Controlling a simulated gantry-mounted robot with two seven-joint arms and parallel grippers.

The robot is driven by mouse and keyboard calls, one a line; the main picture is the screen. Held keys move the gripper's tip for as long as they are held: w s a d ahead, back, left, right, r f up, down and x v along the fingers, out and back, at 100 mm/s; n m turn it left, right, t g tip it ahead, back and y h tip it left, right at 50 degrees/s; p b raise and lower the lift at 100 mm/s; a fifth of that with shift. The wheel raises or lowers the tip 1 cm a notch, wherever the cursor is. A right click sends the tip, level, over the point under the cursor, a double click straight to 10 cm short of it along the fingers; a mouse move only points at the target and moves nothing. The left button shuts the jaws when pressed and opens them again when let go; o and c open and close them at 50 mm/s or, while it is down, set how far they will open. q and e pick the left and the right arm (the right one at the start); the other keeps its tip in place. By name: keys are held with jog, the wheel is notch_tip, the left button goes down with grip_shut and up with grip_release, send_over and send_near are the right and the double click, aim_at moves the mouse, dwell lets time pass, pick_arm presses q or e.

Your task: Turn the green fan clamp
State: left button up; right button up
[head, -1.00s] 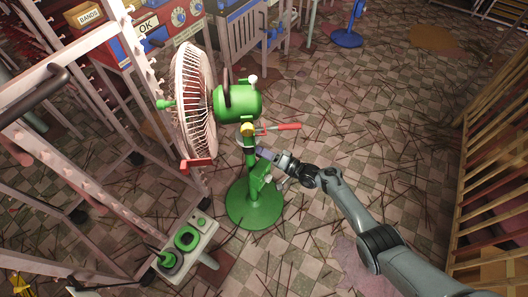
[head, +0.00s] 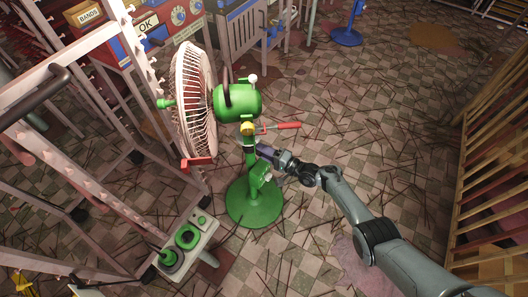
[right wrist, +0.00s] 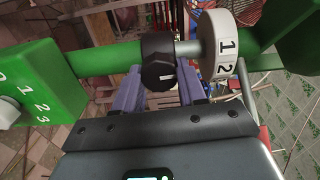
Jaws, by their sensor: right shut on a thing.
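The green fan stands on a round green base (head: 254,207), with its green motor housing (head: 238,102) on top and a pale cage (head: 192,98) facing left. My right gripper (head: 263,149) reaches the fan's post from the right, below the motor. In the right wrist view, the green post (right wrist: 95,62) runs across, with a dark clamp knob (right wrist: 158,72) on it. My right gripper's fingers (right wrist: 158,92) are shut on this knob, one on each side. A white dial marked 1 and 2 (right wrist: 222,47) sits beside it. My left gripper is out of view.
A red-handled lever (head: 288,126) sticks out right of the post, just above my gripper. A control box with green buttons (head: 190,245) stands at lower left near white racks. A slatted wooden rack (head: 490,170) is at right. The floor between is open, strewn with thin sticks.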

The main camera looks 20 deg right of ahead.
jog(key=o, duration=1.1)
jog(key=shift+c, duration=0.2)
jog(key=shift+s, duration=0.1)
jog(key=p+v, duration=0.4)
jog(key=v, duration=0.6)
jog(key=shift+s+d, duration=0.2)
jog(key=shift+d, duration=0.05)
jog(key=shift+p, duration=0.3)
